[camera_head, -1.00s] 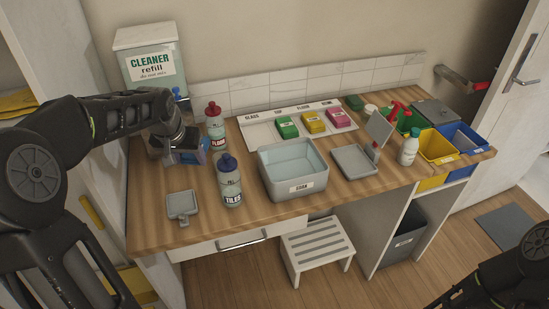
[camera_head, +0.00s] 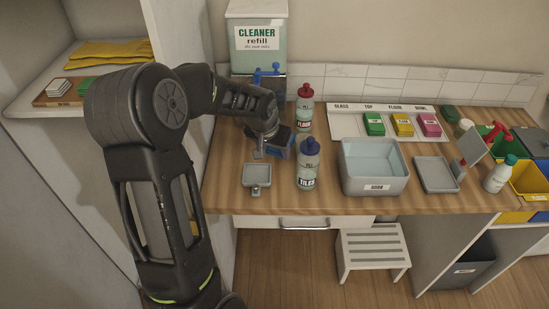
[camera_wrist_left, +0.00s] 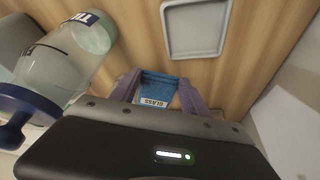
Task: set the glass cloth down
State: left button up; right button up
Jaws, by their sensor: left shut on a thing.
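My left gripper (camera_head: 281,146) is shut on the blue glass cloth (camera_wrist_left: 157,88), whose GLASS label shows between the fingers in the left wrist view. In the head view the gripper is low over the left part of the wooden counter, behind the small grey tray (camera_head: 257,173) and left of the bottles. My wrist hides most of the cloth there; I cannot tell whether it touches the counter. The white labelled board (camera_head: 346,125) at the back has a bare spot under GLASS. Green (camera_head: 374,124), yellow (camera_head: 402,125) and pink (camera_head: 429,125) cloths lie on it. My right gripper is out of view.
The TILES bottle (camera_head: 308,165) and red-capped FLOOR bottle (camera_head: 305,108) stand close right of the gripper. The grey basin (camera_head: 374,168) is further right. The cleaner refill tank (camera_head: 257,40) stands behind. Bare wood (camera_head: 230,155) shows left of the tray.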

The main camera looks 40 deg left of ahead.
aim_at(276, 164)
pick_arm(q)
notch_tip(276, 164, down, 3)
jog(key=shift+f, duration=0.25)
jog(key=shift+f, duration=0.1)
jog(key=shift+f, duration=0.15)
jog(key=o, duration=1.3)
jog(key=shift+r, duration=0.4)
jog(key=v, duration=1.1)
jog(key=shift+s+r+b, duration=0.2)
jog(key=shift+r+b, duration=0.15)
jog(key=shift+b, duration=0.05)
